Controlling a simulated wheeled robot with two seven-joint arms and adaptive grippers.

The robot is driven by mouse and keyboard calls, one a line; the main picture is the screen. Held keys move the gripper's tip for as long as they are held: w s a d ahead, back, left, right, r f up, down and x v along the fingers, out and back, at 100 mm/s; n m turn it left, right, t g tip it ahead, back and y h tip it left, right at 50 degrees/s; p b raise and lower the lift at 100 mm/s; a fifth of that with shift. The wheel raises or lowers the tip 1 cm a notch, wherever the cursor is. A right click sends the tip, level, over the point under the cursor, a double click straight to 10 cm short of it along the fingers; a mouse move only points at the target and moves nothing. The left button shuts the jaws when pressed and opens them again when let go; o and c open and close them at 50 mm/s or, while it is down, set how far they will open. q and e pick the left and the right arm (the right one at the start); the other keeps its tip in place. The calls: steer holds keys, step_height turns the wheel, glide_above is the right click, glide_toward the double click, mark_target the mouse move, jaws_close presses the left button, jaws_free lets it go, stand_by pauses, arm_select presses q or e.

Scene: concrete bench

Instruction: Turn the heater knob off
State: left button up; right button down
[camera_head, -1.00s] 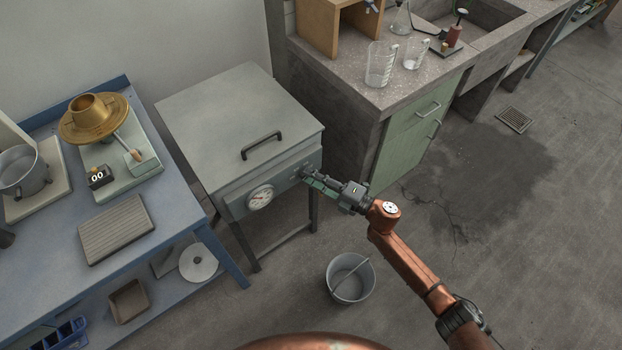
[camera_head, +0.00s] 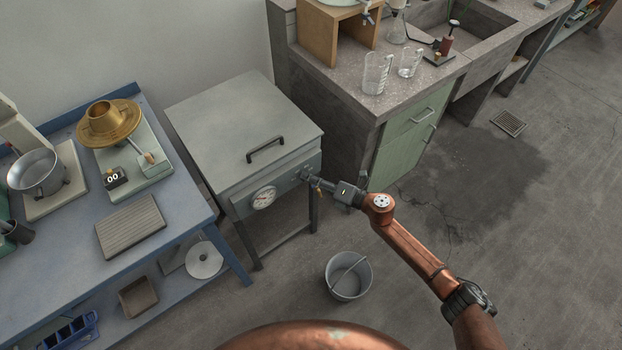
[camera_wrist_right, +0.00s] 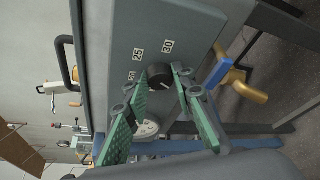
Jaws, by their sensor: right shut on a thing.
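The heater (camera_head: 245,135) is a grey box on legs with a black lid handle and a dial gauge (camera_head: 264,198) on its front panel. The black heater knob (camera_wrist_right: 159,75) shows in the right wrist view, beside printed marks 25 and 30. My right gripper (camera_head: 309,179) reaches the right part of the front panel. In the right wrist view its green-padded fingers (camera_wrist_right: 162,78) stand on either side of the knob and are shut on it. The knob is hidden behind the gripper in the head view. My left gripper is not in view.
A blue table (camera_head: 190,218) with a balance, a brass piece and a pot stands to the left. A metal bucket (camera_head: 348,276) sits on the floor in front. A concrete bench (camera_head: 345,85) with beakers stands right of the heater.

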steer(key=shift+s+f, duration=0.1)
stand_by(0.3)
steer(key=c, duration=1.6)
jaws_free()
steer(key=v, duration=1.1)
steer(key=shift+s+d, duration=0.25)
steer(key=shift+d, duration=0.1)
